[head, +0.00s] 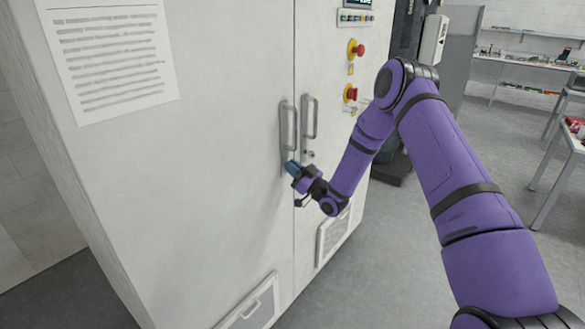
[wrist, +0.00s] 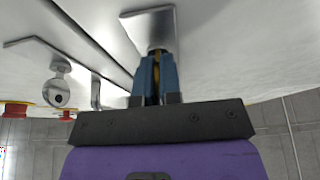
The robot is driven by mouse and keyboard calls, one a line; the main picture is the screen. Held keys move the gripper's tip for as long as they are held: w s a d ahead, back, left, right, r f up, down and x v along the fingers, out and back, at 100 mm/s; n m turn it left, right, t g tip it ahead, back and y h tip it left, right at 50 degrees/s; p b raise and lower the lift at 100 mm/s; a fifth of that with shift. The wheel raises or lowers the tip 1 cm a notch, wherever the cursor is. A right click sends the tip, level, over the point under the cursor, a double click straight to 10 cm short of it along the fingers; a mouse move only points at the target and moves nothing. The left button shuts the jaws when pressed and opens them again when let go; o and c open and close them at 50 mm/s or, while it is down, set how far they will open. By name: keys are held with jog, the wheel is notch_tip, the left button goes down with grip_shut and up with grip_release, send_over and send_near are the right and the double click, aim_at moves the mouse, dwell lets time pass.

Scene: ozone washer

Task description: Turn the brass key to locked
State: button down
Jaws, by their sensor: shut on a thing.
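My gripper (head: 291,168) is at the front of the white cabinet, just below the left door handle (head: 288,127). In the wrist view its two blue fingers (wrist: 156,78) are close together. They are shut on the brass key (wrist: 157,62), of which only a thin yellow-brown sliver shows between them. The key's turn angle and its keyhole are hidden by the fingers. In the head view the key is hidden behind the gripper. A metal handle end (wrist: 150,27) lies right beyond the fingertips.
A right door handle (head: 310,117) stands beside the left one, with a small round lock (head: 308,153) below it. It also shows in the wrist view (wrist: 57,93). A paper notice (head: 112,55) hangs at left.

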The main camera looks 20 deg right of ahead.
jog(key=c, duration=1.3)
grip_release()
jog(key=v, duration=1)
jog(key=shift+s+d+f, duration=0.2)
jog(key=shift+s+d, duration=0.05)
